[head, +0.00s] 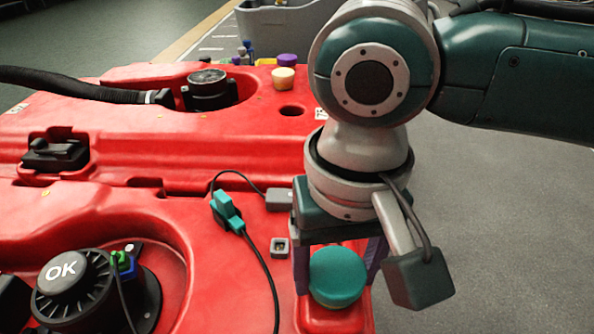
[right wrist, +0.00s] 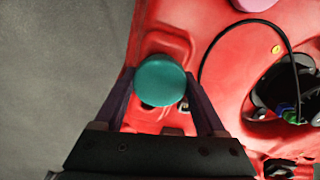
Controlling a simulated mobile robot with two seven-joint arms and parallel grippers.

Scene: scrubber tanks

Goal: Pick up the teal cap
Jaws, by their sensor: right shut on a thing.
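The teal cap (head: 338,277) is a round, flat-topped piece at the near right corner of the red tank. My right gripper (head: 338,268) points down over it, with one purple finger on each side, and is shut on it. In the right wrist view the cap (right wrist: 160,80) sits between the two fingertips. The red surface and a dark patch show just below the cap there. I cannot tell whether the cap is clear of the tank. My left gripper is not in view.
The red tank (head: 120,215) fills the left and middle. A teal plug (head: 227,210) on a black cable lies left of my gripper. A black OK knob (head: 75,285) is at the near left. Cream (head: 283,77) and purple (head: 287,60) caps stand farther back. Grey floor lies right.

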